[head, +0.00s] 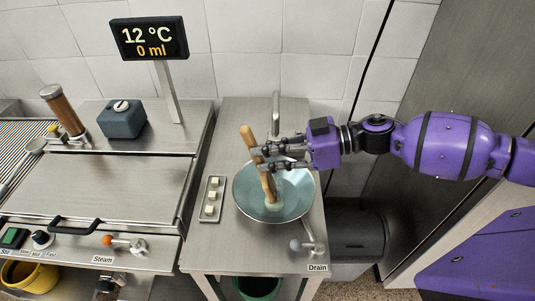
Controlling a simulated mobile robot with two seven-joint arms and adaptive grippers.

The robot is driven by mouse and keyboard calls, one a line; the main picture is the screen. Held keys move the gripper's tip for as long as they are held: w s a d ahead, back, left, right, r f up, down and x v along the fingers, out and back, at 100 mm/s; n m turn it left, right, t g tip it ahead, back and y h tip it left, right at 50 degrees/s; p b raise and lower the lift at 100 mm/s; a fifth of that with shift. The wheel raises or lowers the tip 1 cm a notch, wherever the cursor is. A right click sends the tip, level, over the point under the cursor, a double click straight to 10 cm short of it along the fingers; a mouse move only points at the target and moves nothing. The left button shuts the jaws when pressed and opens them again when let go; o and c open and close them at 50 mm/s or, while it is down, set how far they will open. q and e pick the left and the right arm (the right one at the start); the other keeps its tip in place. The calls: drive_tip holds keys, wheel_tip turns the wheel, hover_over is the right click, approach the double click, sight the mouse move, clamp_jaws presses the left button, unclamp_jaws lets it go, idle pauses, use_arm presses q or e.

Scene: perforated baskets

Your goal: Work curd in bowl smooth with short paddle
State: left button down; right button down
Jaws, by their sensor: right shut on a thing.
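A round bowl (298,205) with a pale blue-green inside sits on the steel counter, below a tap. A short wooden paddle (249,143) stands tilted in it, its top leaning left and its lower end in the bowl. A small pale patch, possibly curd (275,208), shows around the paddle's lower end; its texture is too small to tell. My right gripper (266,158) reaches in from the right and is shut on the paddle's upper part, above the bowl. My left gripper is not in view.
A small tray (222,184) with white cubes lies left of the bowl. A tap (276,112) stands behind it. A drain lever (309,246) is at the front right. A display (149,38) reads 12 °C and 0 ml. The counter's front left is clear.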

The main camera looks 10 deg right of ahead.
sight(252, 132)
drive_tip(key=shift+w+d+f, duration=0.1)
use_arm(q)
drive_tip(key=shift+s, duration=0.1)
